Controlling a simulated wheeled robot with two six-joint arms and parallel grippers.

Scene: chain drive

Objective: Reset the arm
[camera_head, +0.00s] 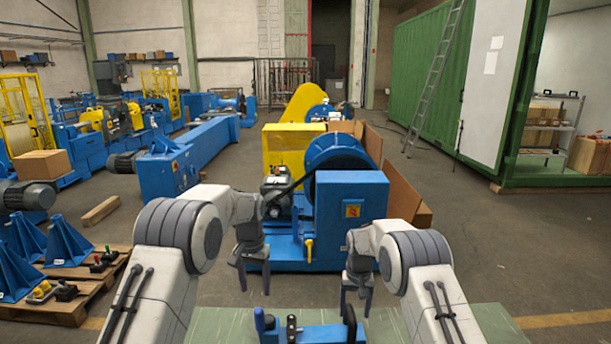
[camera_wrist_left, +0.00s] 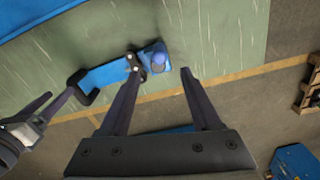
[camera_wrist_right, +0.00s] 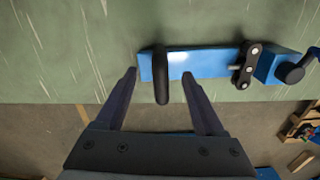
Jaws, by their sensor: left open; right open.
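My left gripper (camera_head: 254,280) hangs open and empty above the far edge of a green table (camera_head: 225,322). My right gripper (camera_head: 357,300) also hangs open and empty, further right. Its fingers show apart in the right wrist view (camera_wrist_right: 160,85), and the left one's fingers show apart in the left wrist view (camera_wrist_left: 158,75). A blue fixture (camera_head: 318,334) lies on the table below and between the grippers. It carries a black chain link piece (camera_head: 291,328), a blue-capped knob (camera_head: 260,320) and a black ring-like part (camera_head: 350,322). Neither gripper visibly touches the fixture.
A large blue and yellow machine (camera_head: 350,205) stands beyond the table. Wooden pallets (camera_head: 75,305) with blue stands are at the left. A green container (camera_head: 415,65) with a ladder stands at the back right. The floor (camera_head: 500,255) at the right is clear.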

